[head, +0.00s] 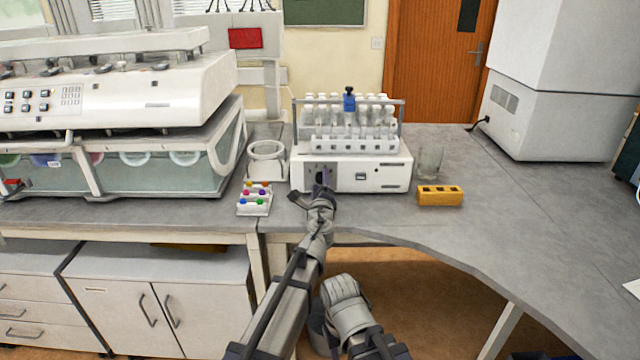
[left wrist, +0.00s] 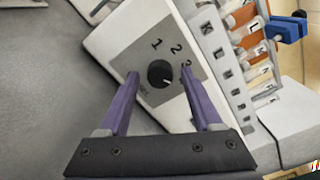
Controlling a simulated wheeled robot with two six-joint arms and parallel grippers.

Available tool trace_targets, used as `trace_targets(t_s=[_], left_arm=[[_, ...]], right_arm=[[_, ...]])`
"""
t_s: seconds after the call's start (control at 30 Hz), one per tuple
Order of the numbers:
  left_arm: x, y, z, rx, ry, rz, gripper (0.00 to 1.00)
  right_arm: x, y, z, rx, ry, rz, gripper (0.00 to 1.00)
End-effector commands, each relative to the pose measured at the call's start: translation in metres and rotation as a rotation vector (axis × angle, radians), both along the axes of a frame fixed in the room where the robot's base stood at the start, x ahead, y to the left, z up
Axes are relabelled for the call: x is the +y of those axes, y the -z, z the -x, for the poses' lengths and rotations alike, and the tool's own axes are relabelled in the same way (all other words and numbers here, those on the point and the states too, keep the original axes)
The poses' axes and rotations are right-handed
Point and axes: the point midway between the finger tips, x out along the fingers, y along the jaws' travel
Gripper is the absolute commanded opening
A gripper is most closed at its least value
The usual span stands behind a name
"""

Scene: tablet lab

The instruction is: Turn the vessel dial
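The vessel tester (head: 385,178) is a white box with a rack of glass tubes on top, on the grey bench in the head view. Its round black dial (left wrist: 160,74) sits on a grey panel marked 1, 2, 3 in the left wrist view. A small pale mark shows on the dial; I cannot tell exactly which number it points at. My left gripper (head: 316,190) is at the left of the box's front, covering part of the panel. In the left wrist view its purple fingers (left wrist: 160,80) are open, one on each side of the dial, apart from it.
A yellow block (head: 440,195) and a glass beaker (head: 429,163) stand right of the box. A small white rack with coloured caps (head: 254,201) and a white ring-shaped holder (head: 266,160) are left of it. A large bath machine (head: 150,180) fills the left bench.

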Motion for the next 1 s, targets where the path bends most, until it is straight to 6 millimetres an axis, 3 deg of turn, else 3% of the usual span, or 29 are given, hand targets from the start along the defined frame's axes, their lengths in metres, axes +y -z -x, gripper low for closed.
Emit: trace_targets(t_s=[0.07, 0.57, 1.0], left_arm=[[0.0001, 0.0000, 0.0000, 0.000, 0.000, 0.000, 0.56], [0.0001, 0.0000, 0.0001, 0.000, 0.000, 0.000, 0.00], [0.0002, 0.0001, 0.0003, 0.000, -0.001, 0.053, 0.00]], right_arm=[[0.0000, 0.0000, 0.0000, 0.000, 0.000, 0.000, 0.50], [0.0000, 0.0001, 0.0000, 0.000, 0.000, 0.000, 0.50], [0.0000, 0.0001, 0.0000, 0.000, 0.000, 0.000, 0.50]])
